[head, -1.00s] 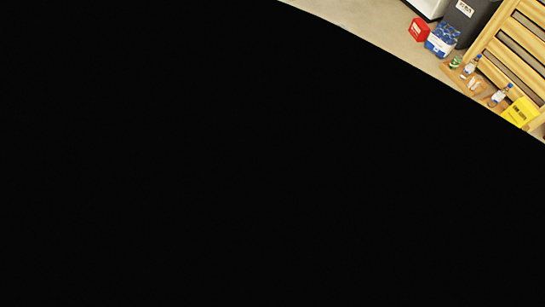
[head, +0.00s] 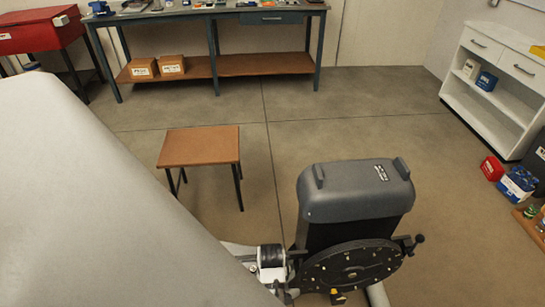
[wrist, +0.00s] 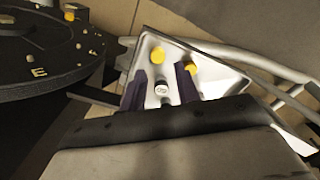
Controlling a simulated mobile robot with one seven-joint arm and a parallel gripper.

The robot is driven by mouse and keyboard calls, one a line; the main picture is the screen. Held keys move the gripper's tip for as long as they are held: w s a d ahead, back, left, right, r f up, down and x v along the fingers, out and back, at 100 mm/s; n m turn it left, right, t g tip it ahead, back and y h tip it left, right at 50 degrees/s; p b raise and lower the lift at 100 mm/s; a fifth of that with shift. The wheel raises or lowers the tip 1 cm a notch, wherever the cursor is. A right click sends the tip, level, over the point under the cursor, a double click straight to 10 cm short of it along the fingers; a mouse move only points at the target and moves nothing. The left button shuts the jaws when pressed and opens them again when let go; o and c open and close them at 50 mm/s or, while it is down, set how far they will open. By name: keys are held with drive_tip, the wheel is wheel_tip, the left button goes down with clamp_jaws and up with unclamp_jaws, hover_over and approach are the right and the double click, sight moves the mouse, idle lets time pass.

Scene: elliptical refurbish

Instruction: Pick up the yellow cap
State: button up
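In the wrist view a white tray (wrist: 215,75) holds two small round yellow caps. One yellow cap (wrist: 158,55) lies toward the tray's far left, ahead of the gap between my fingertips. The other yellow cap (wrist: 191,68) is to the right, close by my right finger in the picture. My gripper (wrist: 161,72) has two dark fingers spread apart over the tray. A small white and black cylindrical piece (wrist: 162,90) shows between them; I cannot see contact with either finger. The tray and caps cannot be made out in the head view.
A black disc with small yellow pieces (wrist: 40,45) is left of the tray; it shows on the grey machine in the head view (head: 345,268). Pale bars run behind the tray. A brown stool (head: 200,147), workbench (head: 215,65) and white shelf (head: 495,110) stand around open floor.

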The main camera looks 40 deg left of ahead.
drive_tip(key=shift+w+f+p, duration=0.15)
drive_tip(key=shift+f+p, duration=0.4)
drive_tip(key=shift+f, duration=2.3)
clamp_jaws()
